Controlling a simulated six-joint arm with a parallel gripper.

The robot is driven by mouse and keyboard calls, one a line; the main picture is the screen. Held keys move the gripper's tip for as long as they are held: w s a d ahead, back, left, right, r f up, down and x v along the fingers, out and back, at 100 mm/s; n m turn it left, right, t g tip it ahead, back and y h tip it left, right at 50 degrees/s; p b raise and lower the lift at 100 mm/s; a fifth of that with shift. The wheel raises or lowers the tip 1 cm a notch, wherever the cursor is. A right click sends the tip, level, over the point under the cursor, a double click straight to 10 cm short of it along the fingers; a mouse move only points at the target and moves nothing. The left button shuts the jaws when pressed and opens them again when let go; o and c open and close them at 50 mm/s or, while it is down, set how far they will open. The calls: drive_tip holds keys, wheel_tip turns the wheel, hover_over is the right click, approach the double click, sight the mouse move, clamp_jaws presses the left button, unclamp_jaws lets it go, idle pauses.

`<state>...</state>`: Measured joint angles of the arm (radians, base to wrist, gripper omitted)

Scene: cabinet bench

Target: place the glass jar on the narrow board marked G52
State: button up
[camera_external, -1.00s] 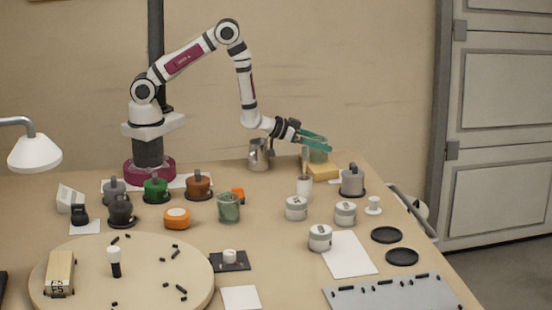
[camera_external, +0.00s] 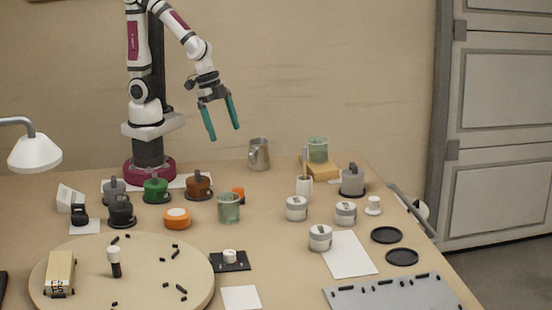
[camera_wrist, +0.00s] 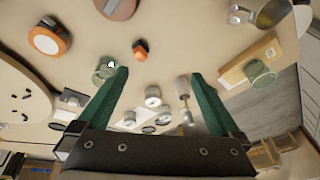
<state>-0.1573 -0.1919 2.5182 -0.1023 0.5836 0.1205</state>
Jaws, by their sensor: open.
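A green glass jar (camera_external: 317,150) stands upright on a narrow yellow-tan board (camera_external: 324,172) at the back right of the bench. In the wrist view the jar (camera_wrist: 257,73) rests on the tan board (camera_wrist: 234,77), which bears a small dark marking that I cannot read. A second green glass vessel (camera_external: 228,208) stands on the bench near the middle; it also shows in the wrist view (camera_wrist: 103,71). My gripper (camera_external: 225,132) is open and empty, raised above the back of the bench, left of the jar and apart from it. Its teal fingers (camera_wrist: 160,74) show spread in the wrist view.
A metal pitcher (camera_external: 259,155) stands left of the board. Several white-grey jars (camera_external: 320,238) and a round turntable (camera_external: 190,295) lie nearer the front.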

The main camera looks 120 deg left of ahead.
drive_tip(key=s+d+r+m+g+y, duration=0.1)
drive_tip(key=s+r+m+g, duration=0.2)
drive_tip(key=s, duration=1)
drive_tip(key=shift+s+d+r+m+g, duration=0.2)
drive_tip(key=shift+r+m+g, duration=0.2)
drive_tip(key=shift+r, duration=0.25)
